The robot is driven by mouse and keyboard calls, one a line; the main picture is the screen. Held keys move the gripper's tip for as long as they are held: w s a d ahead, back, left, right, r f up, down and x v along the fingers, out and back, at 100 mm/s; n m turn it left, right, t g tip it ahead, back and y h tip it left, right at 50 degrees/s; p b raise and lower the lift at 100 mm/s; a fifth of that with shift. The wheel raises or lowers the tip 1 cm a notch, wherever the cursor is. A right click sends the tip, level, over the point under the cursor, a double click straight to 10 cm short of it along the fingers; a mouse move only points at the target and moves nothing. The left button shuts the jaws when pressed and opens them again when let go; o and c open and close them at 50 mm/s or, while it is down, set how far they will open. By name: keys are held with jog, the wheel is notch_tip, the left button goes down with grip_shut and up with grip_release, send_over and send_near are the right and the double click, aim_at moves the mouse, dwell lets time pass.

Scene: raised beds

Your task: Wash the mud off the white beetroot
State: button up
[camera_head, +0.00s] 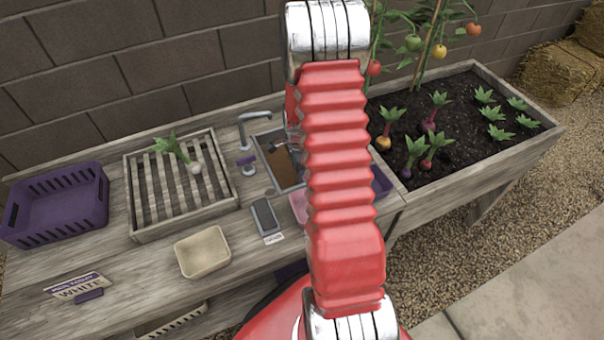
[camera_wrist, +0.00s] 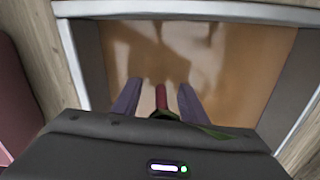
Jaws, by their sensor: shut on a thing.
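My gripper (camera_wrist: 160,94) shows in the wrist view with two purple-grey fingers. It is shut on a plant with a dark red stem (camera_wrist: 160,98) and a green leaf (camera_wrist: 205,130). Its root is not clear; a pale patch shows beside the stem. The fingers are over the sink basin (camera_wrist: 92,62), which holds brown, muddy water (camera_wrist: 245,65). In the head view my red arm hides the gripper and part of the sink (camera_head: 262,141). A white root with green leaves (camera_head: 195,167) lies on the slatted rack (camera_head: 143,217).
The tap (camera_head: 243,122) stands behind the sink. A purple crate (camera_head: 85,218) is at the left, a beige tray (camera_head: 203,252) in front of the rack, and a grey block (camera_head: 265,216) before the sink. The planted bed (camera_head: 468,176) is at the right; a sign reads WHITE (camera_head: 77,287).

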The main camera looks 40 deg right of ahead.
jog(key=shift+w+a, duration=0.1)
jog(key=shift+a, duration=0.15)
jog(key=shift+s+d, duration=0.25)
jog(key=shift+d, duration=0.55)
jog(key=shift+s+d, duration=0.25)
jog(key=shift+d, duration=0.6)
jog(key=shift+s+d, duration=0.25)
jog(key=shift+d, duration=0.55)
jog(key=shift+r, duration=0.15)
notch_tip(320, 180, up, 17)
dwell(0.8)
dwell(0.8)
